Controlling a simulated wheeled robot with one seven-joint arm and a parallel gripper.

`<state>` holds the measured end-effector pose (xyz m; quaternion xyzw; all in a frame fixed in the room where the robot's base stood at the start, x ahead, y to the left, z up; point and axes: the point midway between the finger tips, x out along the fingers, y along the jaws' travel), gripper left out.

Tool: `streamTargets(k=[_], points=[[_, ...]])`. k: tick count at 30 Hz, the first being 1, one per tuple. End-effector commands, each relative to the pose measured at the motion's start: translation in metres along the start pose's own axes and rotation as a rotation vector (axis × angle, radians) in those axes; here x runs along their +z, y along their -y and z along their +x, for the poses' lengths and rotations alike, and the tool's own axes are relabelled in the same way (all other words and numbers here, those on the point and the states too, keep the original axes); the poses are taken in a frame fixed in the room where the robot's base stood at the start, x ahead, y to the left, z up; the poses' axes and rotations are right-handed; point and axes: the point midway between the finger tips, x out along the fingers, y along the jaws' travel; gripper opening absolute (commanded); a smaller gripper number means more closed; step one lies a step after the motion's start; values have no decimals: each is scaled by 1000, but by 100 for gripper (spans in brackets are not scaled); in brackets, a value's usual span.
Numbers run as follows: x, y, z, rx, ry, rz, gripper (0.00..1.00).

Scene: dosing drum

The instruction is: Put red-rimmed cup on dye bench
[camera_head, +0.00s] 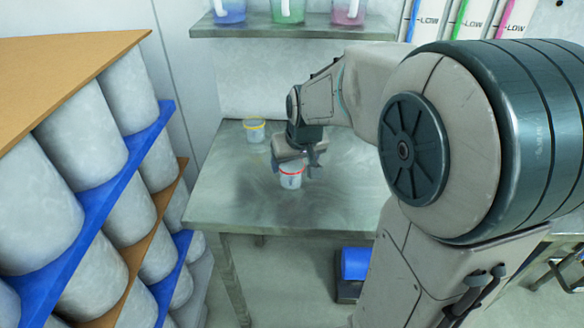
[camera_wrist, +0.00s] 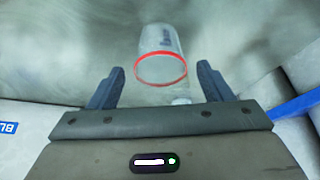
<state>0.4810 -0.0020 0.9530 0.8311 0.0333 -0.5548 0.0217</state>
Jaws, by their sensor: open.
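My gripper (camera_head: 296,162) is directly above and beside the cup in the head view. In the wrist view my gripper (camera_wrist: 160,82) has its two dark fingers apart, one on each side of the rim, with gaps between. Whether this bench is the dye bench, I cannot tell.
A yellow-rimmed cup (camera_head: 254,130) stands behind on the same bench. A wall shelf (camera_head: 300,31) above holds blue, green and pink containers. Stacked drums (camera_head: 75,135) crowd the left. A blue object (camera_head: 355,263) lies below the bench. The bench surface right of the cup is clear.

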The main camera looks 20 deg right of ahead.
Motion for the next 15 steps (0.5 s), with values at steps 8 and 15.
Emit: streamTargets(k=[8, 15], points=[[-1, 0, -51, 1, -3, 0, 73], [22, 4, -69, 1, 22, 8, 73]])
